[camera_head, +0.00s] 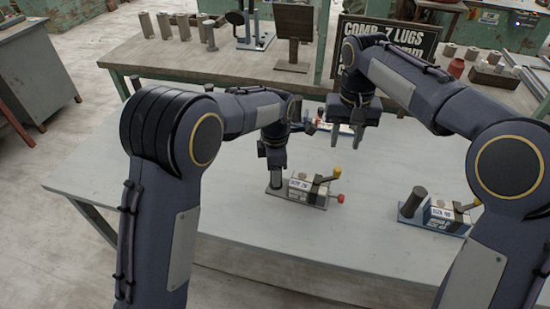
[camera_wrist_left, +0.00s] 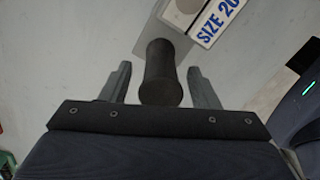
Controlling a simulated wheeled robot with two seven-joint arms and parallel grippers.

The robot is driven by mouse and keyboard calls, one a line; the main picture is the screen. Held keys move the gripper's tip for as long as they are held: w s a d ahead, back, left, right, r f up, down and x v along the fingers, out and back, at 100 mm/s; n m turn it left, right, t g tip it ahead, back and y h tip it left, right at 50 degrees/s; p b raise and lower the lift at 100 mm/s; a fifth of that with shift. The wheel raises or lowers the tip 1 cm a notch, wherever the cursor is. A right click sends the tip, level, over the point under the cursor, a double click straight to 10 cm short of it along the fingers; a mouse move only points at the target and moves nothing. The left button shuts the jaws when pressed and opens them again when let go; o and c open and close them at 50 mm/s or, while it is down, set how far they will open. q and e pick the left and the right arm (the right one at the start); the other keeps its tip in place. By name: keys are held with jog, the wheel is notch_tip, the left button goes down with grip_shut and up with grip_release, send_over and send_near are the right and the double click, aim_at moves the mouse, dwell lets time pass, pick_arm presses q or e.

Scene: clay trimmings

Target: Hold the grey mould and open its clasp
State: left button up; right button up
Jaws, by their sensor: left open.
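The grey mould (camera_head: 313,193) sits on the pale table in the head view, with a white size label, a yellow-knobbed lever, a red-knobbed lever and an upright dark post at its left end. My left gripper (camera_head: 276,165) points down over that post. In the left wrist view the post (camera_wrist_left: 160,75) stands between its two open fingers, with a gap on each side. The label there reads SIZE 20 (camera_wrist_left: 218,22). My right gripper (camera_head: 350,140) hangs open and empty above the table, behind and right of the mould. Which part is the clasp is unclear.
A blue mould (camera_head: 440,215) with a similar post and levers stands at the right. Another mould (camera_head: 338,128) is partly hidden behind my arms. A back bench (camera_head: 200,60) holds several cylinders and a black sign (camera_head: 385,45). The table front is clear.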

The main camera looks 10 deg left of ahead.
aim_at(338, 169)
pick_arm(q)
jog(key=shift+f, duration=1.2)
grip_shut()
pick_arm(e)
jog(key=shift+o, duration=0.5)
jog(key=shift+n, duration=0.6)
notch_tip(338, 169, down, 10)
jog(key=shift+f, duration=0.15)
grip_shut()
